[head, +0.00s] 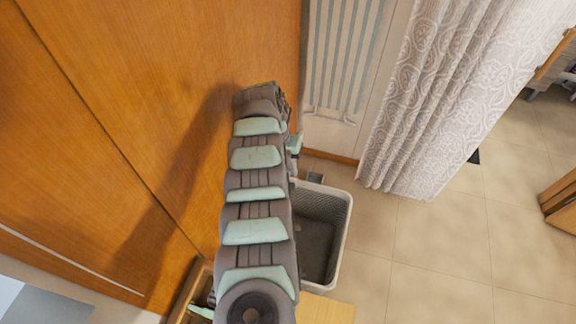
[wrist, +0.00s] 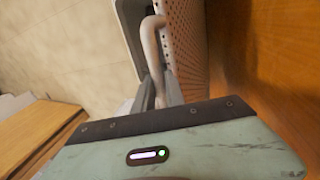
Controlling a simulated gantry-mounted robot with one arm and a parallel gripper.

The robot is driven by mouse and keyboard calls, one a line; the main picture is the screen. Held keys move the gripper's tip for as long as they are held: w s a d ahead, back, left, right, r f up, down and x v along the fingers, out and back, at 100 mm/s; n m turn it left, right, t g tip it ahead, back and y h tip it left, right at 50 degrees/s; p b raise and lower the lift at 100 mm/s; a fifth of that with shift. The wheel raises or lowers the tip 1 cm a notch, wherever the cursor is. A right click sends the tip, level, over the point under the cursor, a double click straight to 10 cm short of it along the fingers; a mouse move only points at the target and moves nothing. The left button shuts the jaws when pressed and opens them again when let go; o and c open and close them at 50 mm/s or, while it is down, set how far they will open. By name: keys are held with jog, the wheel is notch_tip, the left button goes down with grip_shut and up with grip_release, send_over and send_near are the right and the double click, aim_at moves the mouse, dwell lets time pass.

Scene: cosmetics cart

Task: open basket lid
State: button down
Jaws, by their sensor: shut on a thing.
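The basket (head: 337,191) is pale with a perforated wall and stands on the floor, right of my arm in the head view. Its dark inside shows from above; my arm hides its left part. In the wrist view, a perforated grey panel (wrist: 190,45) rises close beyond my gripper; I cannot tell whether it is the lid or a basket wall. A pale curved handle (wrist: 150,45) stands beside this panel. My gripper (wrist: 160,87) is shut on the handle, with grey fingers on either side. In the head view my arm mostly hides the gripper.
A wooden cabinet front (head: 130,110) stands close on the left. A patterned curtain (head: 440,90) and a pale striped panel (head: 345,55) are behind the basket. A wooden piece (head: 325,309) lies in front of it. Tiled floor (head: 430,245) is clear to the right.

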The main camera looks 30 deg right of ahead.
jog(key=shift+a+f, duration=0.15)
jog(key=shift+a, duration=0.1)
jog(key=c, duration=1.8)
grip_release()
jog(key=shift+s, duration=0.1)
jog(key=shift+o, duration=0.9)
jog(key=shift+s+a+f, duration=0.1)
jog(key=shift+s+a, duration=0.05)
jog(key=shift+a, duration=0.05)
jog(key=shift+o, duration=1.2)
jog(key=shift+d, duration=0.2)
jog(key=shift+r, duration=0.2)
jog(key=b+v, duration=0.1)
jog(key=v, duration=0.9)
jog(key=shift+r, duration=0.35)
